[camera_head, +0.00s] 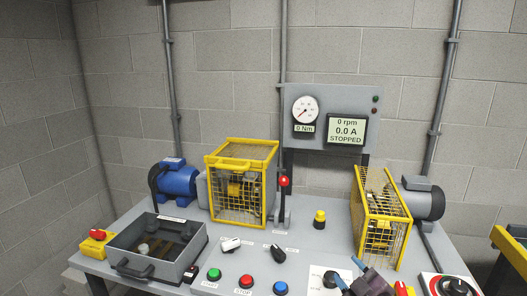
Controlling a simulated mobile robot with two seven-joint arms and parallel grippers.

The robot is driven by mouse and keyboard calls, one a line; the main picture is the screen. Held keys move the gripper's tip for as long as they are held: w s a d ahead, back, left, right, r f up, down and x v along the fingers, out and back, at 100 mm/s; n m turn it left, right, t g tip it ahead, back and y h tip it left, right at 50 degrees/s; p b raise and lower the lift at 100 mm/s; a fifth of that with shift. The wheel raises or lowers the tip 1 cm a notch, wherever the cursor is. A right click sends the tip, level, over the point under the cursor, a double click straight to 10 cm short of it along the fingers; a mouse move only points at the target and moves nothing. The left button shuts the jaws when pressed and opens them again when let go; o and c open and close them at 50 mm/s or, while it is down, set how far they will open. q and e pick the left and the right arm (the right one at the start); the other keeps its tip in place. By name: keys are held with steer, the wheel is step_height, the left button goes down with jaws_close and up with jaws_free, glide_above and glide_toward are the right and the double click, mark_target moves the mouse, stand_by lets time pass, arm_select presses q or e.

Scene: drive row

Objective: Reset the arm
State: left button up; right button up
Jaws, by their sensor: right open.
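My right gripper (349,272) shows at the bottom of the head view, right of centre. Its two blue fingertips are spread apart with nothing between them, near a white label plate with a black round knob (330,279). My left gripper is not in view. A lever with a red ball (284,181) stands upright on the bench (320,251), right of the left yellow cage guard (240,185). My right gripper is apart from the lever, in front and to its right.
Green (214,274), red (246,282) and blue (280,288) buttons sit at the front. An open grey tray (190,260) is at left. A second yellow cage (383,220) stands near my gripper. The display (346,131) reads 0 rpm, STOPPED. A yellow-black button (319,219) stands mid-bench.

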steer(key=s+d+f+m+g+h, duration=0.2)
steer(key=s+f+m, duration=0.3)
steer(key=s+f, duration=0.5)
steer(key=s+d+f+m+g+h, duration=0.3)
steer(key=s+f, duration=0.7)
steer(key=s, duration=0.6)
steer(key=d+m+h, duration=0.1)
steer(key=d+m, duration=0.1)
steer(key=m, duration=0.1)
steer(key=shift+s+d+f+g, duration=0.15)
steer(key=shift+d+f+g, duration=0.05)
steer(key=shift+f+g, duration=0.1)
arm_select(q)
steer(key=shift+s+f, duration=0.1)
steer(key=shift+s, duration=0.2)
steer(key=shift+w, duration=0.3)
